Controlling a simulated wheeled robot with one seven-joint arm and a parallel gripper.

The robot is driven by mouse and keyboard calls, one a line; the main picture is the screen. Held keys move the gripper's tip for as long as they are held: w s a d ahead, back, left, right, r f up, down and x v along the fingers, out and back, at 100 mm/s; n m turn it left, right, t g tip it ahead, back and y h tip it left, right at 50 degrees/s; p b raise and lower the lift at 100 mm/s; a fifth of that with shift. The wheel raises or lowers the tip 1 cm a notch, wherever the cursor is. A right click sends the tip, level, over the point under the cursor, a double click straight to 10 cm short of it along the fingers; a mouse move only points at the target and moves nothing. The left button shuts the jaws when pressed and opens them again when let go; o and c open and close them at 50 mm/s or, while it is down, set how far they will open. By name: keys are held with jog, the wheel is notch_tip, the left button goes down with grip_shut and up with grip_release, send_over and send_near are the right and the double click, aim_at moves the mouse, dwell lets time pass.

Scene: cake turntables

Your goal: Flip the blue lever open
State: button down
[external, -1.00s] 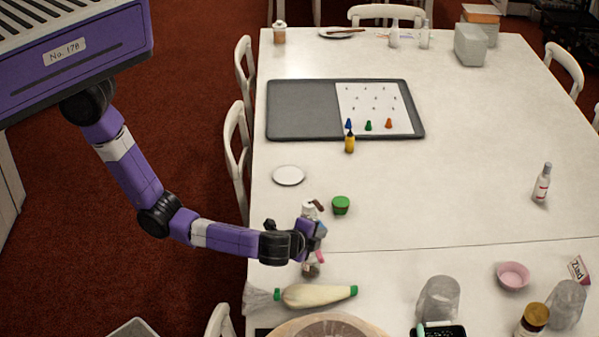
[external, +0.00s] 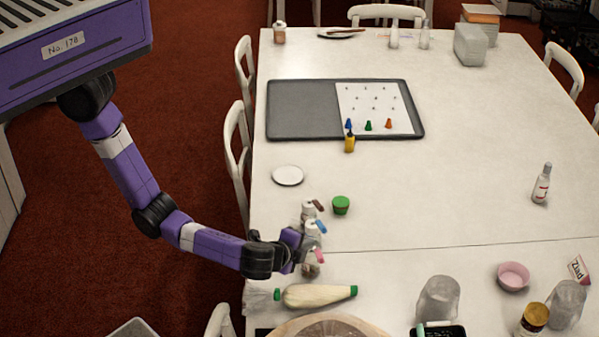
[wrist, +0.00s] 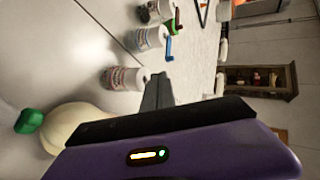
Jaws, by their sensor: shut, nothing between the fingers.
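A row of small white canisters with coloured levers stands at the table's left side. The blue lever (external: 320,226) sticks out to the right of the middle canister (external: 309,238) in the external view. It also shows in the wrist view (wrist: 168,46), on the right of its canister (wrist: 149,38). A brown lever (external: 318,205) is above it and a pink lever (external: 319,256) below it. My gripper (wrist: 160,82) is shut and empty. It is beside the nearest canister (wrist: 124,78) in the wrist view, apart from the blue lever. My gripper partly hides the canisters in the external view.
A piping bag (external: 318,295) with green ends lies just in front of the canisters.

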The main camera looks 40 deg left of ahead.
jog(key=d+v, duration=0.1)
jog(key=v, duration=0.5)
jog(key=shift+b, duration=0.3)
jog(key=shift+s+r, duration=0.1)
jog(key=shift+r, duration=0.05)
jog(key=s+d+m+g+h, duration=0.1)
jog(key=d+m+g+h, duration=0.1)
jog(key=d+h, duration=0.7)
jog(key=a+r+n+t+h, duration=0.15)
jog(key=a+n, duration=0.25)
jog(key=a, duration=0.6)
jog(key=w+a+r+n+t, duration=0.1)
jog(key=a+r+n, duration=0.15)
jog(key=a, duration=0.75)
jog(key=a+r+n+t+h, duration=0.15)
jog(key=a+n, duration=0.25)
jog(key=a, duration=0.7)
jog(key=s+a+n+y, duration=0.3)
jog(key=s+a+y, duration=0.2)
jog(key=a, duration=0.5)
jog(key=s+a+r+n+t+y, duration=0.1)
jog(key=s+a+n+y, duration=0.3)
jog(key=a, duration=0.7)
jog(key=shift+s+r+y, duration=0.2)
jog(key=shift+s+y, duration=0.3)
jog(key=shift+s, duration=0.55)
